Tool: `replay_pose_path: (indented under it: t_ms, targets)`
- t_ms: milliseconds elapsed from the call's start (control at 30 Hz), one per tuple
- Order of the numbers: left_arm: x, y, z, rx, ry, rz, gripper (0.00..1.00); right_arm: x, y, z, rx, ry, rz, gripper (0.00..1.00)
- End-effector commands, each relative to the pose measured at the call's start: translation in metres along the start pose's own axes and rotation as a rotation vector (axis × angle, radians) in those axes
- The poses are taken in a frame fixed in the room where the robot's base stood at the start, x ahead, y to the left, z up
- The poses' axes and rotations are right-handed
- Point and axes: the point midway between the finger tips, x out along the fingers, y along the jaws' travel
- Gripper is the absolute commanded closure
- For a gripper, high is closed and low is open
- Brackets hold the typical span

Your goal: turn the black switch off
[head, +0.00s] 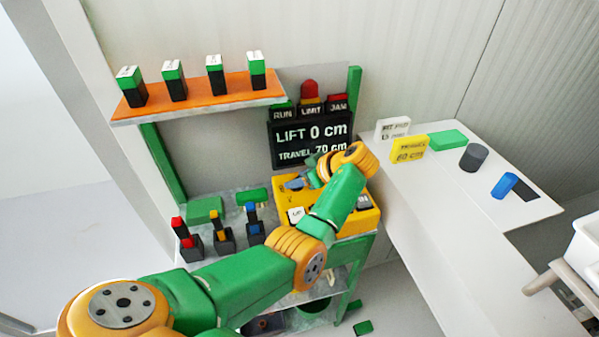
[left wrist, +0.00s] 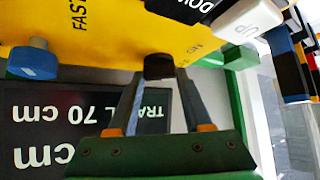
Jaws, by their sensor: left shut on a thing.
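The yellow control box (head: 367,220) stands on the stand below the display; its yellow face fills the top of the left wrist view (left wrist: 110,45). My left gripper (head: 293,184) reaches over the box. In the left wrist view its two fingers (left wrist: 160,78) close around the small black switch (left wrist: 158,66) at the edge of the yellow face. In the head view my arm and gripper hide this switch. I cannot read whether it stands at on or off. My right gripper is not in view.
A black display (head: 310,141) reads LIFT 0 cm and TRAVEL 70 cm. Beside the switch are a blue knob (left wrist: 32,60) and a white UP button (left wrist: 247,18). Red, yellow and blue switches stand left of the box. A white table (head: 440,240) is at right.

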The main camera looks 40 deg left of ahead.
Motion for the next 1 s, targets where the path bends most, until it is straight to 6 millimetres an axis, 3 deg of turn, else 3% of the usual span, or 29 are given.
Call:
replay_pose_path:
  t_ms: [33,100,400,1000]
  targets:
    - [-0.007,-0.001,-0.006,0.021,0.0,0.019,1.0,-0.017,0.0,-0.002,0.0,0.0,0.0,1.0]
    - [-0.007,-0.002,-0.007,0.056,0.001,0.055,1.0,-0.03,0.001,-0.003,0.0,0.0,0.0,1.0]
    - [-0.005,-0.004,-0.006,0.221,0.002,0.219,1.0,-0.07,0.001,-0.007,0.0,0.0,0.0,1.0]
    - [0.0,-0.005,-0.004,0.395,0.006,0.398,1.0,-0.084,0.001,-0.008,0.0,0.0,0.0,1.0]
